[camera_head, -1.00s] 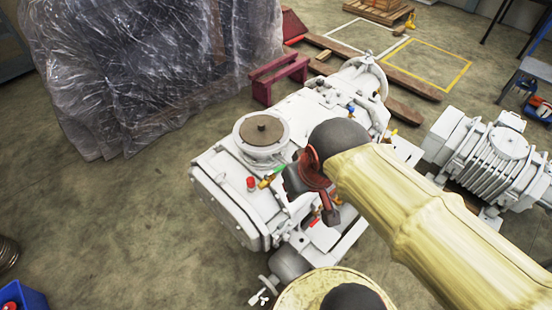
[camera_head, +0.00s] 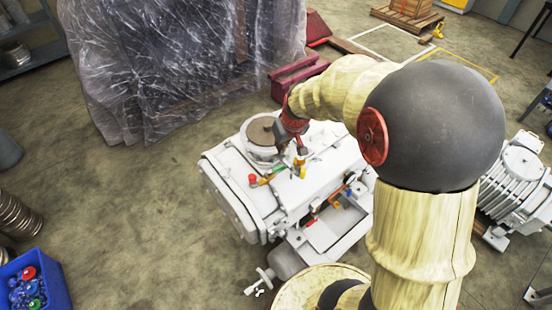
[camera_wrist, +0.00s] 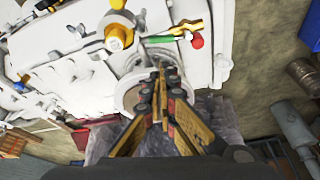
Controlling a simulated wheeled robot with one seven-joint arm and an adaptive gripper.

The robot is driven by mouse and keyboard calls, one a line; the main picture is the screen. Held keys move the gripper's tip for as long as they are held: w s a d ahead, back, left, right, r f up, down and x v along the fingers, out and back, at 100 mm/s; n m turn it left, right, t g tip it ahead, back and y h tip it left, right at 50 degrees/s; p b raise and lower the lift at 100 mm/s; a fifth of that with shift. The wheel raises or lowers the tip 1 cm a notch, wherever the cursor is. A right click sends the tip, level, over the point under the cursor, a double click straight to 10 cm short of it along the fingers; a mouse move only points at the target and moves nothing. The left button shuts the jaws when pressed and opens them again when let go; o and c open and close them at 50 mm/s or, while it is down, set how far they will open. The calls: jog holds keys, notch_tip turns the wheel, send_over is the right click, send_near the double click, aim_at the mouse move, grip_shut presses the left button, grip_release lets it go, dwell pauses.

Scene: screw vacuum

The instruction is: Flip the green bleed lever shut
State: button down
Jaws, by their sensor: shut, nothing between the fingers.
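The green bleed lever (camera_head: 278,169) is small and sits on top of the white pump (camera_head: 232,207), beside a brass-coloured valve body (camera_head: 265,181). In the wrist view the green lever (camera_wrist: 160,39) lies roughly level in the picture, just beyond my fingertips, with the brass valve (camera_wrist: 186,28) at its right. My gripper (camera_head: 290,156) is shut and empty, low over the pump near the lever. In the wrist view its fingertips (camera_wrist: 160,72) are together, in front of the round inlet flange (camera_wrist: 131,92). I cannot tell whether they touch anything.
A red cap (camera_wrist: 197,40) stands close to the lever. A yellow fitting (camera_wrist: 118,36) rises from the pump on the other side. The round inlet with its brown cover (camera_head: 262,131) stands beside my gripper. Plastic-wrapped goods (camera_head: 170,60) are behind; floor at left is open.

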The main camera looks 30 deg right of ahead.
aim_at(275, 171)
jog(key=shift+w+f, duration=0.1)
dwell(0.3)
jog(key=b+x, duration=0.1)
jog(key=x, duration=0.9)
